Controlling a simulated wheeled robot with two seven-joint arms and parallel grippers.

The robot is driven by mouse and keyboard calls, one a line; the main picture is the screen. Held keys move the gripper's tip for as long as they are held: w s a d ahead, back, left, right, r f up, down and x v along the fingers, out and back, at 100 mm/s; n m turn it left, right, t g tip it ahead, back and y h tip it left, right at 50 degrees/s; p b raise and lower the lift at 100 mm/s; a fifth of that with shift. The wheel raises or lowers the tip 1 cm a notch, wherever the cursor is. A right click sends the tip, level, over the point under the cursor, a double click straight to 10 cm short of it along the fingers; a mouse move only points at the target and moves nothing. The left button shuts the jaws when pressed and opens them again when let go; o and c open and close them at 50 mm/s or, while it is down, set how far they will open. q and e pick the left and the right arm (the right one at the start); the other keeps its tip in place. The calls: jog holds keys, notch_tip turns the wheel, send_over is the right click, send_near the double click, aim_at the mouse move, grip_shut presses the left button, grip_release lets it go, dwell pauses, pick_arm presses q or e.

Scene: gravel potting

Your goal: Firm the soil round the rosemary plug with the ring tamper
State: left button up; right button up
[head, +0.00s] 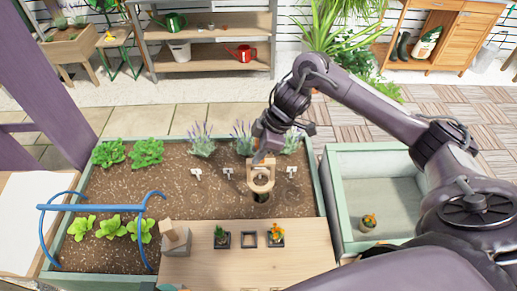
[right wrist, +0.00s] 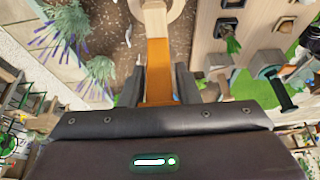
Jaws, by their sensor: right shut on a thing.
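The ring tamper (head: 251,178) is a pale wooden ring on a block, with an orange handle (right wrist: 158,65) in the right wrist view. My right gripper (head: 263,152) is shut on this handle. The ring is over the soil of the planting bed, behind the wooden board; whether it touches the soil I cannot tell. A dark round patch (head: 261,197) shows just below the ring. A small green plant in a black square pot (head: 221,238) stands on the board; I cannot tell whether it is rosemary. No plug is clearly visible inside the ring. My left gripper is not in view.
The bed (head: 190,190) holds lavender (head: 202,139), green leafy plants (head: 147,152) and small white markers (head: 228,173). The board (head: 310,250) carries pots and a wooden block (head: 175,238). A blue hoop frame (head: 100,208) stands left. A pale green crate (head: 335,190) stands right.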

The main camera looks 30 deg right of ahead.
notch_tip(320, 180, down, 4)
jog(key=b, duration=0.3)
notch_tip(320, 180, down, 5)
jog(key=b, duration=0.3)
jog(key=shift+r, duration=0.15)
jog(key=shift+f, duration=0.65)
dwell(0.3)
jog(key=shift+s+f, duration=0.25)
jog(key=shift+f, duration=0.05)
dwell(1.8)
jog(key=shift+r, duration=0.1)
